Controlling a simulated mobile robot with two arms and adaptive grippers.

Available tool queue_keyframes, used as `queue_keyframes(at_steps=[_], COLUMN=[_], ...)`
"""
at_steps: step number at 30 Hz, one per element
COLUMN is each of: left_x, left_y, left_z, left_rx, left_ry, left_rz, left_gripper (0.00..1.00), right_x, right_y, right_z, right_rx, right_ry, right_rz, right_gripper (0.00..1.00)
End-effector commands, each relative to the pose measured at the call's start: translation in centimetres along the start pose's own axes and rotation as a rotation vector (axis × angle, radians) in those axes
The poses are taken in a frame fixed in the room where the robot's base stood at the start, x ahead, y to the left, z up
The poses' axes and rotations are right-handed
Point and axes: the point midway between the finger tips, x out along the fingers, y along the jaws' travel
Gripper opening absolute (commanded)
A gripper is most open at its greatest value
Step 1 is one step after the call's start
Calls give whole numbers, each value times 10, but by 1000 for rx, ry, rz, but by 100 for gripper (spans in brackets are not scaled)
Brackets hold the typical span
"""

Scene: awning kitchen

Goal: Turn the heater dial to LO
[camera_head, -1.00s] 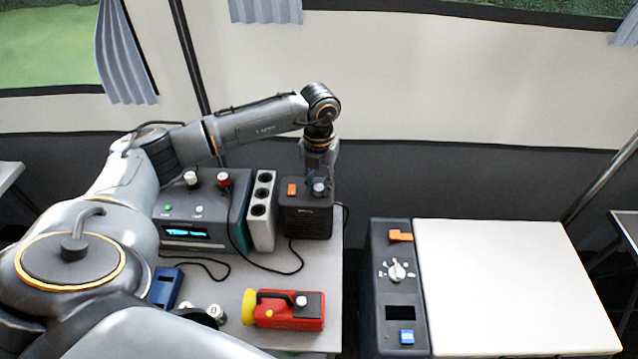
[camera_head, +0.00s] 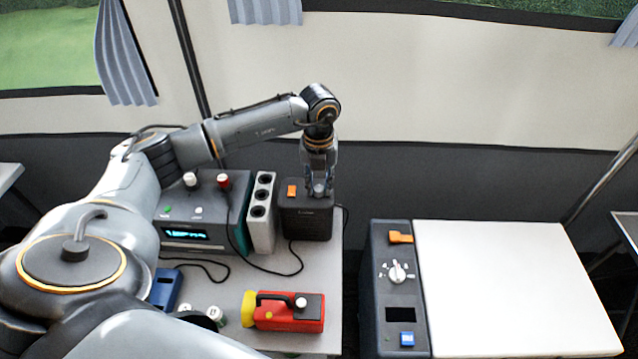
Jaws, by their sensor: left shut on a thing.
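The small dark heater box (camera_head: 306,224) stands at the back right of the grey table, with an orange switch (camera_head: 292,190) on its top left. Its dial is on the top right, mostly hidden by my left gripper (camera_head: 319,192). That gripper points straight down from above and its fingers are shut on the dial. The dial's pointer and the marks around it are too small and covered to read. My right gripper is not in view.
Left of the heater are a grey socket block (camera_head: 262,212) and a teal-grey unit (camera_head: 205,215) with a lit display. A red-yellow flashlight (camera_head: 285,311) lies in front. Right, across a gap, stands a dark panel (camera_head: 395,295) with a white dial, beside a white top (camera_head: 510,285).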

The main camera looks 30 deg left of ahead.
Motion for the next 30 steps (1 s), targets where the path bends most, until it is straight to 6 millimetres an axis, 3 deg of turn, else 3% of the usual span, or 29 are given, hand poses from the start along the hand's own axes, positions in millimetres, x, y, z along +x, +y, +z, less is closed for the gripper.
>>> queue_keyframes(at_steps=[1,2,5,17,30], left_x=[-1,-1,-1,-6,-91], left_y=[0,0,0,0,0], left_z=[1,1,1,1,1], left_rx=[-1,-1,0,1,0], left_ry=[-2,-2,-2,-1,-5], left_rz=[0,0,0,-2,-3], left_gripper=[0,28,48,50,50], right_x=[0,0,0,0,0], right_y=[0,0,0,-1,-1], right_z=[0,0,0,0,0], right_rx=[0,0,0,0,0], right_ry=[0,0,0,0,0], right_rz=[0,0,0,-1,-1], right_gripper=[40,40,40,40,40])
